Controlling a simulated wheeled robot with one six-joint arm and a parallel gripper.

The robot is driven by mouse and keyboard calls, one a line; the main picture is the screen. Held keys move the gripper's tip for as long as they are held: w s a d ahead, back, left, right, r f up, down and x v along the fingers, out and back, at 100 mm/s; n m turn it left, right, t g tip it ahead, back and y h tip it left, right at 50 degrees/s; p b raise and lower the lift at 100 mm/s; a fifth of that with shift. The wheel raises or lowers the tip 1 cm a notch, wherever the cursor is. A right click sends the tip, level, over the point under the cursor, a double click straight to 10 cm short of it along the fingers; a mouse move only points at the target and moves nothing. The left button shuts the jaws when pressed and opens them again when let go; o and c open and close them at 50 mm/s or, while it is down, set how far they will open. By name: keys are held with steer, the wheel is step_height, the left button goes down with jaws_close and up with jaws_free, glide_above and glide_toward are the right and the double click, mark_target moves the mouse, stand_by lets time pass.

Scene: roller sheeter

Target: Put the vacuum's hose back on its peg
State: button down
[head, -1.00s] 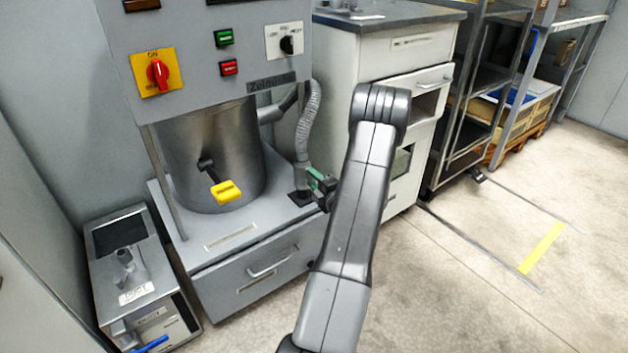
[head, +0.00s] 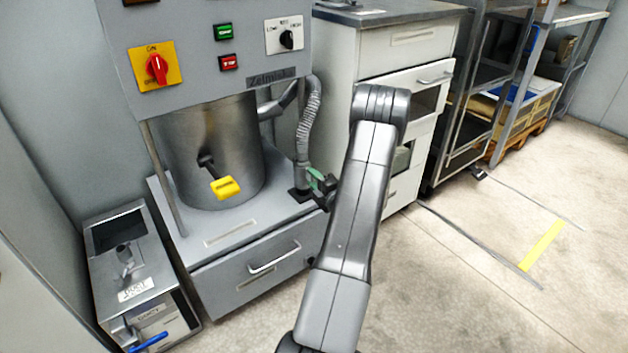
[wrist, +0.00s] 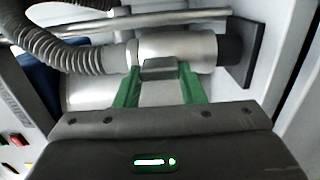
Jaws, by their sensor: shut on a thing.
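The vacuum's grey ribbed hose (head: 312,105) runs from the steel vessel down to a smooth grey end cuff (head: 302,174). In the wrist view, the hose (wrist: 70,55) enters from the left and joins the pale cuff (wrist: 185,50). My gripper (wrist: 160,72) has its green fingers shut on that cuff; it also shows in the head view (head: 322,182), partly behind my arm. The cuff stands upright in line with a black peg base (head: 299,195) on the machine's ledge. A black section lies between cuff and plate in the wrist view; I cannot tell how deeply they are joined.
The steel vessel (head: 212,150) with a yellow handle (head: 225,188) stands left of the hose. A drawer (head: 260,265) is below the ledge. A white cabinet (head: 405,55) stands close on the right. Open floor (head: 470,290) lies front right.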

steer(key=shift+f, duration=0.35)
steer(key=shift+f+b, duration=0.25)
steer(key=shift+b, duration=0.15)
steer(key=shift+f+b, duration=0.5)
steer(key=shift+f, duration=0.45)
stand_by(0.7)
steer(key=c, duration=0.9)
jaws_free()
steer(key=shift+o, duration=0.2)
steer(key=p+v, duration=0.4)
steer(key=v, duration=0.9)
steer(key=shift+s, duration=0.35)
steer(key=shift+d+f, duration=0.1)
